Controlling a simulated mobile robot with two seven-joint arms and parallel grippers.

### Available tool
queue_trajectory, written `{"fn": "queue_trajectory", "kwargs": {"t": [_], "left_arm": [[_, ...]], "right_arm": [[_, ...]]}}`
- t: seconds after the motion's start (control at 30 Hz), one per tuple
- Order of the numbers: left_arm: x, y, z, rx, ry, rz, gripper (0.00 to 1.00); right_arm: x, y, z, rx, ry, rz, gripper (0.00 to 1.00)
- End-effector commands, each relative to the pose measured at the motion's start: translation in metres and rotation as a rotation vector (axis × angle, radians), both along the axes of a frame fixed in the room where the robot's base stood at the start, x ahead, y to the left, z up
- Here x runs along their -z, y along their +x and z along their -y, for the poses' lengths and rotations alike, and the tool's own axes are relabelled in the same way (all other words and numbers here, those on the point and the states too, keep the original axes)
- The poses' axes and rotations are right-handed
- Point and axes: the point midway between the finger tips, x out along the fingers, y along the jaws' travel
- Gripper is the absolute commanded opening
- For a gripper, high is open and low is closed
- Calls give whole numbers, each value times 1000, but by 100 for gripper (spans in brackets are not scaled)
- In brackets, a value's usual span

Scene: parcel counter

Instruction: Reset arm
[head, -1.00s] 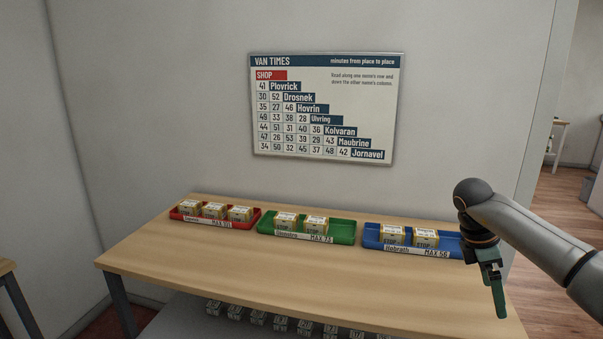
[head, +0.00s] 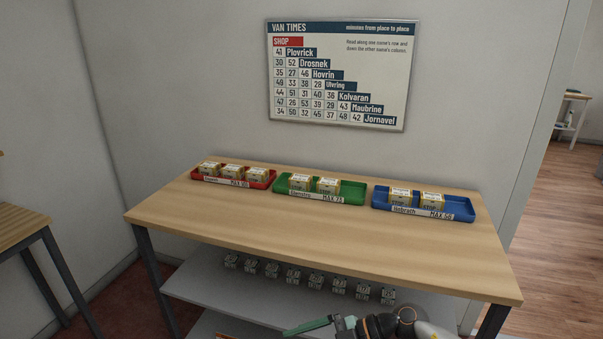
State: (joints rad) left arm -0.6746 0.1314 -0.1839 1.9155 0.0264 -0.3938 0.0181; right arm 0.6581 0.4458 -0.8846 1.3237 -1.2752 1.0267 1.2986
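My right gripper (head: 306,327) shows at the bottom edge of the head view, low in front of the table. Its green fingers point left, and the dark wrist joint is to their right. It is seen side-on, so I cannot tell whether it is open or shut. Nothing shows in it. My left gripper is not in view.
A wooden table (head: 300,228) holds a red tray (head: 262,184) with three boxes, a green tray (head: 352,197) with two, and a blue tray (head: 461,212) with two. The front tabletop is clear. Several small items stand on a shelf (head: 215,285) below.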

Motion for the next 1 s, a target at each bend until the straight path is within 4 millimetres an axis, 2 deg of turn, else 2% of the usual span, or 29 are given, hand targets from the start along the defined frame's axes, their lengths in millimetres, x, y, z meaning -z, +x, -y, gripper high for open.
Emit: {"fn": "queue_trajectory", "kwargs": {"t": [0.03,0.07,0.17,0.27,0.37,0.47,0.57,0.67,0.73,0.8,0.9,1.0], "left_arm": [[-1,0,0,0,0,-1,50],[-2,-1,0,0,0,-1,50],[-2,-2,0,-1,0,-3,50],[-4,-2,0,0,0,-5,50],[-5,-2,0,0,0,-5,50],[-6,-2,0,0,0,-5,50],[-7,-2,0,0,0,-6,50],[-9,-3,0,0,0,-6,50],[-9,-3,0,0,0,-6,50],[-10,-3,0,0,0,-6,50],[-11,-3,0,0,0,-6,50],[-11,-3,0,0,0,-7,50]], "right_arm": [[-7,-10,-17,45,123,0,100],[-13,-12,-24,81,192,7,100],[-31,-14,-35,244,391,16,100],[-38,-9,-26,450,527,6,100],[-30,-4,-3,685,597,-28,100],[-7,-6,30,927,597,-87,100],[29,-21,68,1158,533,-175,100],[72,-52,104,1354,417,-286,100],[99,-79,125,1458,321,-370,100],[122,-108,141,1530,229,-449,100],[144,-144,156,1588,123,-540,100],[153,-161,161,1607,73,-584,100]]}}
